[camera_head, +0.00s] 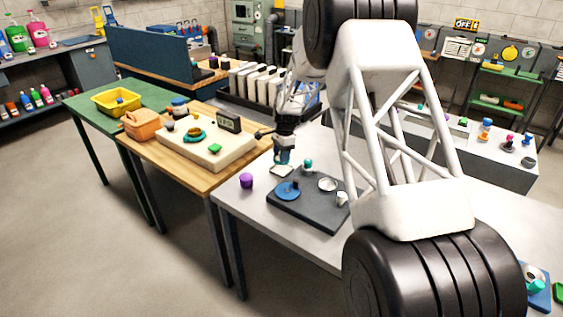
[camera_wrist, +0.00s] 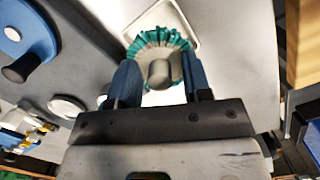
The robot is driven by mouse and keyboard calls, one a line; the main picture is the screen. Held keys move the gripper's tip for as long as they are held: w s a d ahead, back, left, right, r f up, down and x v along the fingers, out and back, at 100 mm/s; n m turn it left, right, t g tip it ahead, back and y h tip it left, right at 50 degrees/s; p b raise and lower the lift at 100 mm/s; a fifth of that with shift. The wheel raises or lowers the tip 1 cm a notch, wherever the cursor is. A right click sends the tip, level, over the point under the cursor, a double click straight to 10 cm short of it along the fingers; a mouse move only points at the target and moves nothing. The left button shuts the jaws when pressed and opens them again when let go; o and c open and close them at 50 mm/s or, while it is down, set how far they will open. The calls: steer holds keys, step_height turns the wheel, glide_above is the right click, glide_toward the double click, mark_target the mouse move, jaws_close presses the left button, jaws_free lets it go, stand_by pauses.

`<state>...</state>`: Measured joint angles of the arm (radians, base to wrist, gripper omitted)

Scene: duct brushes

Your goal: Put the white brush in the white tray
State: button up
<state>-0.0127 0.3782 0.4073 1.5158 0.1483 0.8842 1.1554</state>
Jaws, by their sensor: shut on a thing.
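My gripper (camera_wrist: 161,88) has blue fingers and is shut on the knob of the white brush (camera_wrist: 160,72), which has a pale body and teal bristles around its rim. The brush is over the white tray (camera_wrist: 190,42), partly covering it in the wrist view; any gap between them is hard to judge. In the head view my gripper (camera_head: 283,157) points down just above the white tray (camera_head: 281,170), on the light table. The held brush is too small and hidden there to make out.
Beside the tray is a dark board (camera_head: 308,212) with a blue disc (camera_head: 288,190) with a black knob and a white disc (camera_head: 327,184). A purple cup-like thing (camera_head: 246,180) stands to the left. A teal piece (camera_head: 308,163) is close to the right of my gripper.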

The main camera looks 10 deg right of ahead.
steer(key=shift+f, duration=0.1)
steer(key=shift+f, duration=1.75)
steer(key=shift+f, duration=0.1)
steer(key=o, duration=1)
step_height(320, 180, up, 12)
steer(key=d, duration=0.1)
steer(key=shift+w+d, duration=0.15)
steer(key=shift+w, duration=0.05)
